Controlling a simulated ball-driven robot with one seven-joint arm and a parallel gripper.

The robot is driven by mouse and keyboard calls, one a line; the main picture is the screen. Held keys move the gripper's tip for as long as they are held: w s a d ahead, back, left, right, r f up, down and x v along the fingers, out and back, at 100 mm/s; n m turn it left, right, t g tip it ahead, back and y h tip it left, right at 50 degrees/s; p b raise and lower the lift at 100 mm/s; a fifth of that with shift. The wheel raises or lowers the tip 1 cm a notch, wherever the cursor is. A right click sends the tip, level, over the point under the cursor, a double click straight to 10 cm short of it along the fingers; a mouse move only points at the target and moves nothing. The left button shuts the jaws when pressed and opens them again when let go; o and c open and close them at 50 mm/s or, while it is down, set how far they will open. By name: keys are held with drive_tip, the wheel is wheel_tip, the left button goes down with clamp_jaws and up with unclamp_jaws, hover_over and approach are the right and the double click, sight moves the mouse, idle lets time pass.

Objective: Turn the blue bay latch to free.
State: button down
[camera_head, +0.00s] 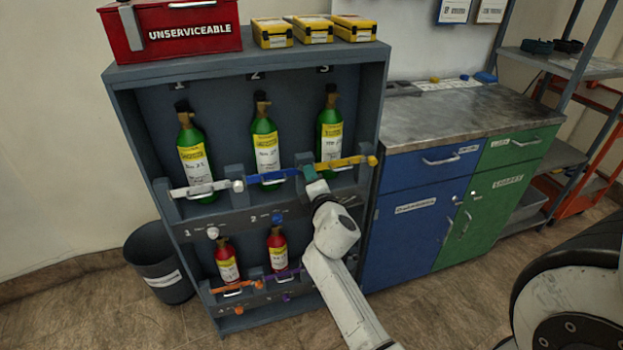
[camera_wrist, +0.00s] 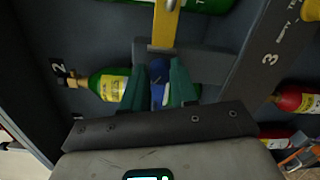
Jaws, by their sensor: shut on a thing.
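The blue latch (camera_head: 273,176) lies as a bar across the front of the green bottle (camera_head: 266,148) in bay 2, close to level. My gripper (camera_head: 308,172), with dark green fingers, is at the right end of this bar. In the wrist view the blue latch's end (camera_wrist: 157,95) shows between my two fingers (camera_wrist: 160,88), which are shut on it. Most of the bar is hidden there by my fingers. A blue knob (camera_head: 278,218) sits on the rail below bay 2.
A white latch (camera_head: 205,188) crosses bay 1 and a yellow latch (camera_head: 342,163) crosses bay 3, close to my gripper. Red bottles (camera_head: 277,246) stand on the lower shelf behind orange and purple bars. A blue and green cabinet (camera_head: 418,205) stands to the right.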

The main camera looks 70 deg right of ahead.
drive_tip(key=m+b, duration=0.2)
drive_tip(key=m, duration=0.8)
drive_tip(key=shift+s+f+m, duration=0.1)
drive_tip(key=shift+f+m, duration=0.05)
drive_tip(key=shift+m, duration=0.15)
idle(0.5)
drive_tip(key=c, duration=0.9)
unclamp_jaws()
drive_tip(key=b+v, duration=0.1)
drive_tip(key=v, duration=0.9)
drive_tip(key=shift+s+a, duration=0.15)
drive_tip(key=shift+s, duration=0.25)
